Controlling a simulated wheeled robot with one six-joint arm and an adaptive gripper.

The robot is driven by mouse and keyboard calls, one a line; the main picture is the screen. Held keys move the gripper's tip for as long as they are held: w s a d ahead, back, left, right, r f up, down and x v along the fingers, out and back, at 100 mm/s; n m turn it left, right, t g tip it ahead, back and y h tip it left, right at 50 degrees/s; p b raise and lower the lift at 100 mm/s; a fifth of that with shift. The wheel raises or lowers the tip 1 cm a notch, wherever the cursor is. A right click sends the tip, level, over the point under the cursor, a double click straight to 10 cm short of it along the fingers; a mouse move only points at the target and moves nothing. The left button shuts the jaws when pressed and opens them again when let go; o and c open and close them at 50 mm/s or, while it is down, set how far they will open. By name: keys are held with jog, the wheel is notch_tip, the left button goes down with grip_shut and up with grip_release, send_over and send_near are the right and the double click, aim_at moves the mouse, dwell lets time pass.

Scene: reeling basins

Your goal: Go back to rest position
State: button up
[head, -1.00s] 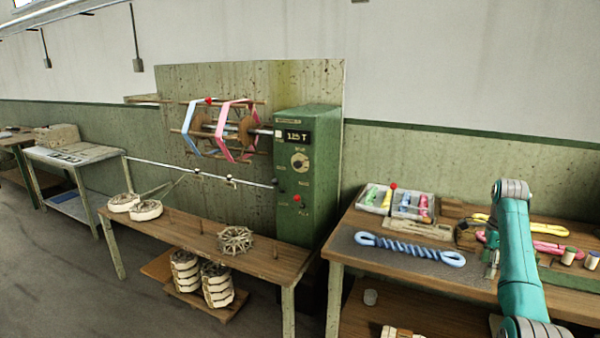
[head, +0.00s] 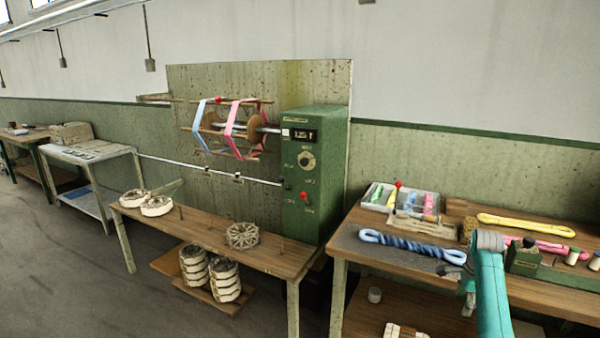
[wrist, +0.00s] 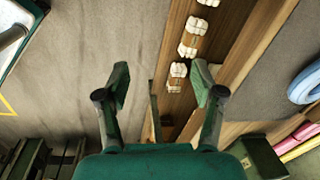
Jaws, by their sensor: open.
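My gripper (wrist: 160,95) is open in the wrist view, its two dark green fingers apart with nothing between them. Below and beyond it are the grey floor (wrist: 90,80) and a wooden shelf (wrist: 215,50) with white bundles on it. In the head view my teal arm (head: 490,285) stands in front of the right-hand bench. My gripper's fingers cannot be made out clearly there.
The right bench (head: 345,240) carries a blue twisted skein (head: 405,244), a yellow skein (head: 525,224), a pink skein (head: 548,245) and a tray of coloured skeins (head: 372,187). A green reeling machine (head: 312,180) and a low table (head: 205,232) stand left of it. The floor (head: 60,270) at the left is clear.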

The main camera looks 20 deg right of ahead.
jog(key=a+f+n+t+h, duration=0.1)
jog(key=a+f+n, duration=0.2)
jog(key=a+f, duration=0.85)
jog(key=s+a+f+n+t, duration=0.25)
jog(key=s+a+f, duration=0.2)
jog(key=a, duration=0.35)
jog(key=s+a+f+n+t+h, duration=0.1)
jog(key=s+a+f+n, duration=0.25)
jog(key=a+f, duration=0.35)
jog(key=s+a+f+n+t, duration=0.25)
jog(key=s+a+f, duration=0.2)
jog(key=a, duration=0.35)
jog(key=s+a+r+n+t, duration=0.2)
jog(key=s+a+r+n, duration=0.25)
jog(key=s+a, duration=0.35)
jog(key=s+a+r+n+t, duration=0.1)
jog(key=s+a+r+n, duration=0.3)
jog(key=s, duration=0.7)
jog(key=s+a+r+n+t+y, duration=0.1)
jog(key=s+a+r+n, duration=0.1)
jog(key=s+r, duration=0.4)
jog(key=s+a+r+n+t+y, duration=0.2)
jog(key=s+a+r, duration=0.2)
jog(key=r, duration=1.1)
jog(key=shift+s+n+t, duration=0.3)
jog(key=shift+s+n, duration=0.1)
jog(key=shift+s, duration=0.6)
